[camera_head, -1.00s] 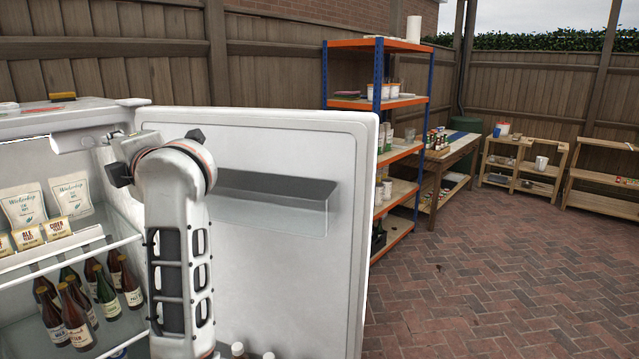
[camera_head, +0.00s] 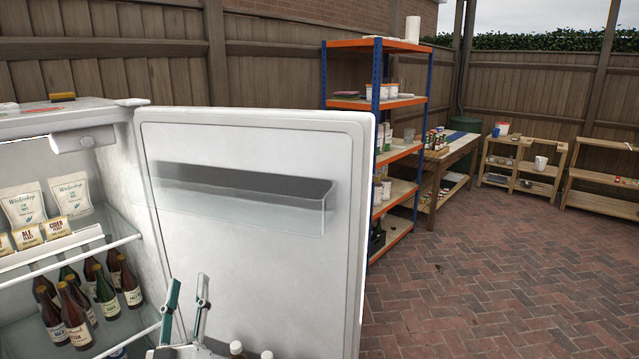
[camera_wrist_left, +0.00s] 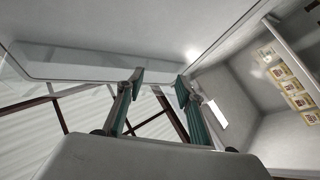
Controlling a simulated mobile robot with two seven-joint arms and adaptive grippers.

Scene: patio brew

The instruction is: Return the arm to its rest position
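My left gripper (camera_head: 186,298) is low in the head view, in front of the open fridge door and beside the shelves. Its two fingers point up and stand apart with nothing between them. In the left wrist view the same fingers (camera_wrist_left: 157,88) are spread and empty, with the underside of the clear door bin (camera_wrist_left: 80,62) beyond them. My right gripper is not in view.
The white fridge door (camera_head: 260,255) stands wide open, with a door bin (camera_head: 245,190). Inside are bottles (camera_head: 75,305) and packets (camera_head: 35,205). A blue and orange shelf unit (camera_head: 378,140) stands behind. The brick paving (camera_head: 500,270) at right is clear.

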